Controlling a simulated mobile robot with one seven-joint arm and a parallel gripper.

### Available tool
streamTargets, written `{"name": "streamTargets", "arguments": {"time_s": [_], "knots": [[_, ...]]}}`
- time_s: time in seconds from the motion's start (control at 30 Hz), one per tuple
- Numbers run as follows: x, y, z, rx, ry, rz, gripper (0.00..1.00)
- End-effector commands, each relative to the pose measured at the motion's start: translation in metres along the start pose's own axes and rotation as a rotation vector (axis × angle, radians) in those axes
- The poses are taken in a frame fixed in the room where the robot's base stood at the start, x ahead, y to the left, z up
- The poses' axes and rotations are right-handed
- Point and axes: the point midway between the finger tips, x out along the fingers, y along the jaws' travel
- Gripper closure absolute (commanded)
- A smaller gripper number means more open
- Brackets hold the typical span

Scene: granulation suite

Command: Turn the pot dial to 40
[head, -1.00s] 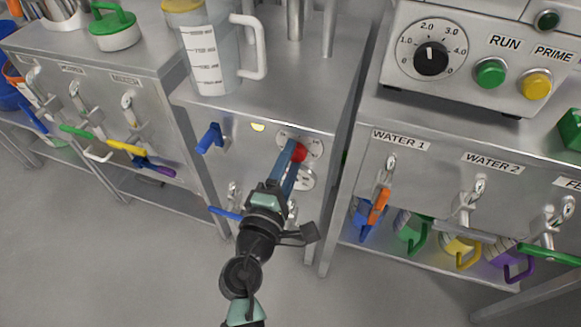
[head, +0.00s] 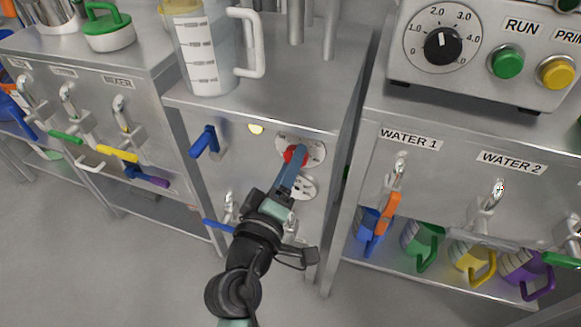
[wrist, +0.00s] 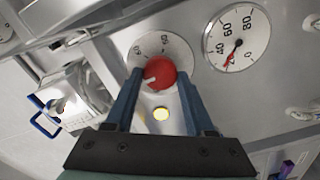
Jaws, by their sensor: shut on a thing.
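The red pot dial (wrist: 160,74) sits between my gripper's two blue fingers in the wrist view, and the fingers are closed on its sides. A white pointer line on it points left and slightly down. The round printed scale (wrist: 178,47) behind it is partly covered, so its full numbering cannot be read. In the head view the red dial (head: 293,155) is on the front panel of the middle cabinet. My gripper (head: 296,162) reaches it from below and partly covers it. A gauge (wrist: 237,38) beside it has a red needle pointing down-left, below the 40 mark.
A yellow lamp (wrist: 161,114) shows between my fingers. A blue-handled valve (head: 206,141) is left of the dial. A clear jug (head: 207,50) stands on the cabinet. A pump box (head: 478,50) stands on the right cabinet. Open floor lies front left.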

Motion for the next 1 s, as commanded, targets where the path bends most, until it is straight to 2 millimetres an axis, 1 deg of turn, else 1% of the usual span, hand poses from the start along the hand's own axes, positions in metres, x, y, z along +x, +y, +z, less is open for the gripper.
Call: {"name": "streamTargets", "arguments": {"time_s": [0.47,0.5,0.63,0.67,0.9,1.0], "knots": [[-0.0002,-0.0003,-0.0004,0.013,0.0,-0.001,1.0],[-0.0002,-0.0003,-0.0004,0.013,0.0,-0.001,0.4],[-0.0001,-0.0002,-0.0003,0.013,0.0,-0.001,0.17],[-0.0001,-0.0002,-0.0003,0.013,0.0,-0.001,0.16],[-0.0002,0.0,-0.0001,0.012,0.0,0.0,0.16],[-0.0038,-0.0001,-0.0002,0.011,0.0,-0.001,0.16]]}}
